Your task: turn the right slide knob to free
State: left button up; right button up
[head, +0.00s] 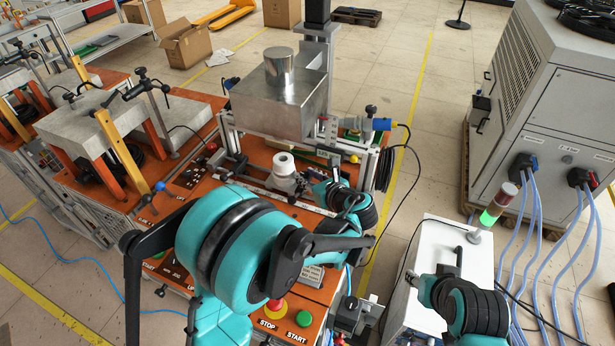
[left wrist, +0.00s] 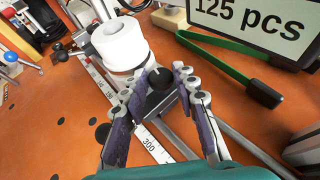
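The slide knob, a round black knob (left wrist: 160,80) with a light mark on top, sits on the slide rail just in front of a white cylindrical part (left wrist: 121,44). My left gripper (left wrist: 160,76) is open, with one purple-padded finger on each side of the knob. The gaps are narrow, and I cannot tell whether either finger touches it. In the head view my left gripper (head: 326,190) is low over the orange table, right of the white part (head: 284,164), and the knob is hidden. My right gripper (head: 449,264) is over a white cabinet; its fingers are unclear.
A metal ruler (left wrist: 152,144) runs along the rail. A metal box machine (head: 279,105) stands behind. Stop and start buttons (head: 304,319) sit at the table front.

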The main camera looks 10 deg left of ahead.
pick_arm(q)
grip_shut()
jog(key=shift+w+d+n+g+y, duration=0.1)
jog(key=shift+w+n+g+y, duration=0.05)
jog(key=shift+n+g+y, duration=0.4)
jog(key=shift+w+d+n+g+y, duration=0.1)
jog(key=shift+n+g+y, duration=0.25)
jog(key=shift+n+g, duration=0.6)
jog(key=shift+n, duration=0.1)
jog(key=o, duration=0.7)
grip_release()
jog(key=shift+y, duration=0.3)
jog(key=shift+c, duration=0.2)
jog(key=shift+s, duration=0.1)
jog(key=v, duration=1.2)
jog(key=shift+a, duration=0.1)
